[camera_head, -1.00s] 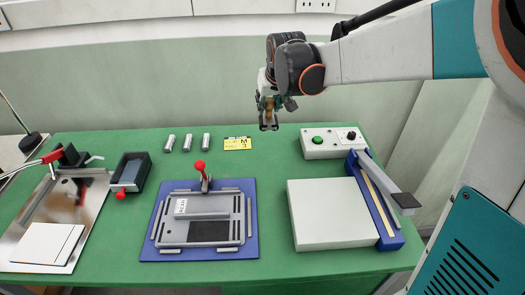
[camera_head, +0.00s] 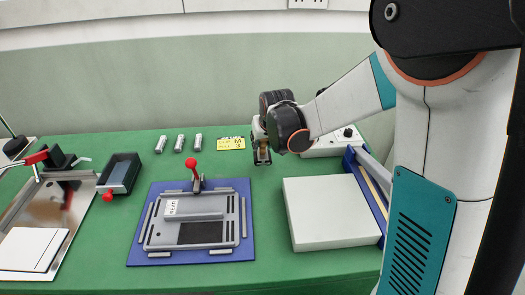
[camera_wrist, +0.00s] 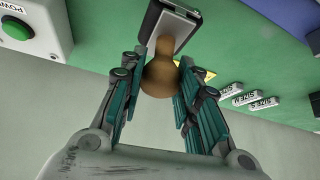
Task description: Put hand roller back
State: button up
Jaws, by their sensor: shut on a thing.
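The hand roller has a brown wooden handle (camera_wrist: 163,72) and a dark and pale roller head (camera_wrist: 172,24). My gripper (camera_wrist: 160,85) is shut on the handle, with a teal-padded finger on each side, in the wrist view. In the head view my gripper (camera_head: 261,148) hangs over the back of the green table, right of the yellow label (camera_head: 231,143). The roller there is small and mostly hidden by the gripper. I cannot tell whether it touches the table.
A control box (camera_head: 330,146) with a green button (camera_wrist: 17,28) stands close to the right. Several small labelled bars (camera_head: 179,144) lie left of the label. A blue fixture (camera_head: 244,240), a pale flat box (camera_head: 325,225) and a black tray (camera_head: 137,171) stand nearer. Green table between them is clear.

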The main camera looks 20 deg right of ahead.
aim_at(263, 150)
notch_tip(263, 150, down, 4)
jog(key=shift+r+b, duration=0.2)
jog(key=shift+b, duration=0.4)
jog(key=shift+r, duration=0.1)
jog(key=shift+s+f+b, duration=0.1)
jog(key=shift+f+b, duration=0.35)
jog(key=shift+f, duration=0.2)
grip_shut()
jog(key=o, duration=0.9)
grip_release()
jog(key=shift+o, duration=0.2)
